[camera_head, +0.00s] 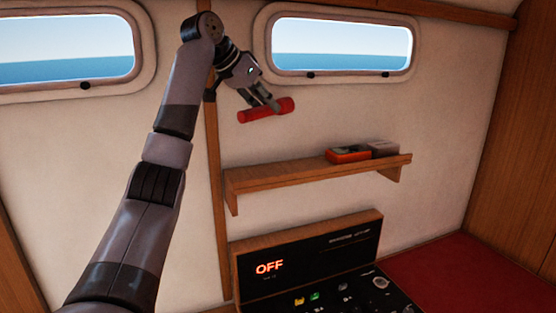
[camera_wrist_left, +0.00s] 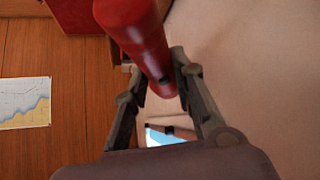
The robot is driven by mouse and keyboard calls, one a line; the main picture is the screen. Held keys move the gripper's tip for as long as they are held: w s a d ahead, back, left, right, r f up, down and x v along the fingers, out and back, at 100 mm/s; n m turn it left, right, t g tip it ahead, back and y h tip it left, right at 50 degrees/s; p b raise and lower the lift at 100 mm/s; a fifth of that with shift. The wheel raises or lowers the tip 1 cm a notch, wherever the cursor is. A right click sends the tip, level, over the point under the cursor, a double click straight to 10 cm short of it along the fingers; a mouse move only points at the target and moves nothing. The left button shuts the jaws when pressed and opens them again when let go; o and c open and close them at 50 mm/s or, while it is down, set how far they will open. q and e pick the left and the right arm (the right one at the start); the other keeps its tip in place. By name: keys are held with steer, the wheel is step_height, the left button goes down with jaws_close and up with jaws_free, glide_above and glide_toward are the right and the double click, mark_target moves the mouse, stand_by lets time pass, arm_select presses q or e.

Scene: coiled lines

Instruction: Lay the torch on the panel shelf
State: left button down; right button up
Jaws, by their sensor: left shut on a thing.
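The red torch (camera_head: 253,114) is held in the air by my left gripper (camera_head: 269,104), above the left half of the panel shelf (camera_head: 285,180) and apart from it. The torch lies nearly level, tilted slightly up to the right. In the left wrist view the torch (camera_wrist_left: 136,32) runs from the top down between the two fingers of the gripper (camera_wrist_left: 157,66), which is shut on it. The shelf is a wooden board on the wall, with its left and middle parts bare. My right gripper is not in view.
A red-orange box (camera_head: 348,155) and a grey box (camera_head: 383,149) stand on the shelf's right part. Below is a dark panel (camera_head: 318,255) reading OFF. A red cushion (camera_head: 445,275) lies at right. Two windows (camera_head: 341,45) are above. A chart (camera_wrist_left: 25,102) shows in the wrist view.

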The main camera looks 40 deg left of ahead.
arm_select(q)
steer(key=f, duration=1)
steer(key=shift+w+f, duration=0.25)
steer(key=shift+w, duration=0.05)
steer(key=shift+f, duration=0.4)
step_height(320, 180, down, 3)
steer(key=shift+r, duration=0.15)
steer(key=shift+f, duration=0.3)
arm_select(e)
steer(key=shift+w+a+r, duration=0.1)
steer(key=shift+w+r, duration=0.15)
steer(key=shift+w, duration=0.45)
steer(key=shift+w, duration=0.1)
arm_select(q)
steer(key=c, duration=1.5)
jaws_free()
steer(key=shift+f, duration=0.15)
steer(key=shift+c, duration=0.2)
steer(key=shift+o, duration=1)
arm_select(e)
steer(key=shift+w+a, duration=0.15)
